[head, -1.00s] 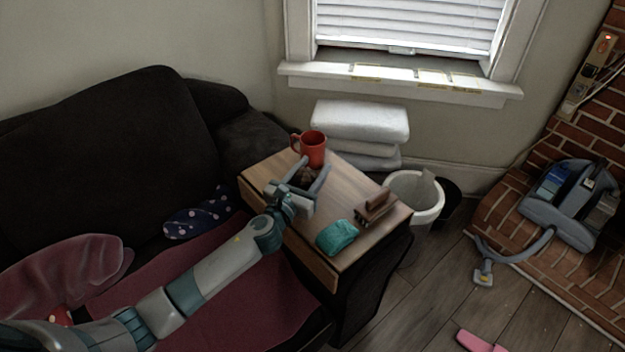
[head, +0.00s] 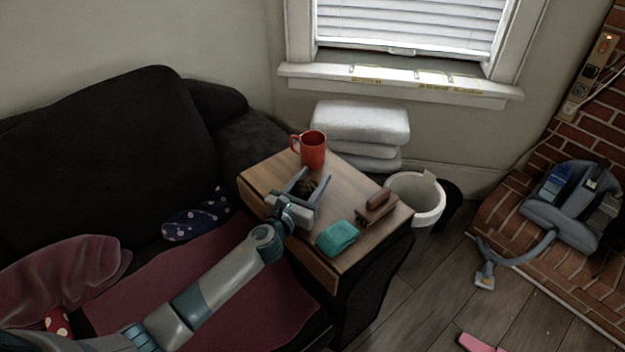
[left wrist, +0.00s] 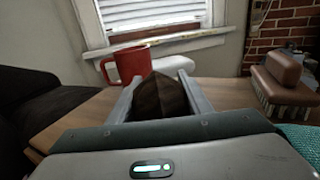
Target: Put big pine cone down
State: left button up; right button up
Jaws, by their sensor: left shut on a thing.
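The big pine cone (left wrist: 160,98) is dark brown and sits between the two fingers of my left gripper in the left wrist view. In the head view the pine cone (head: 308,186) is small and partly hidden by the fingers. My left gripper (head: 310,182) is shut on it, low over the wooden tabletop (head: 265,171). I cannot tell whether the cone touches the wood. My right gripper is in neither view.
A red mug (head: 312,150) stands just beyond the gripper. A teal cloth (head: 337,237) and a brown brush (head: 376,208) lie to its right on the tabletop. A white bin (head: 429,205) stands on the floor beyond the table's right edge. The dark sofa (head: 100,150) is at left.

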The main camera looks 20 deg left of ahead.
aim_at(300, 196)
pick_arm(q)
jog(key=shift+f, duration=0.1)
jog(key=o, duration=1.1)
jog(key=shift+c, duration=0.2)
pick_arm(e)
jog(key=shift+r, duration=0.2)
pick_arm(q)
jog(key=shift+r, duration=0.2)
jog(key=shift+s+f, duration=0.1)
jog(key=shift+s, duration=0.25)
jog(key=s, duration=0.3)
jog(key=s+a, duration=0.1)
jog(key=s, duration=0.2)
jog(key=s+a, duration=0.1)
jog(key=s, duration=0.3)
jog(key=shift+s, duration=0.1)
jog(key=shift+s+a, duration=0.15)
jog(key=shift+s, duration=0.25)
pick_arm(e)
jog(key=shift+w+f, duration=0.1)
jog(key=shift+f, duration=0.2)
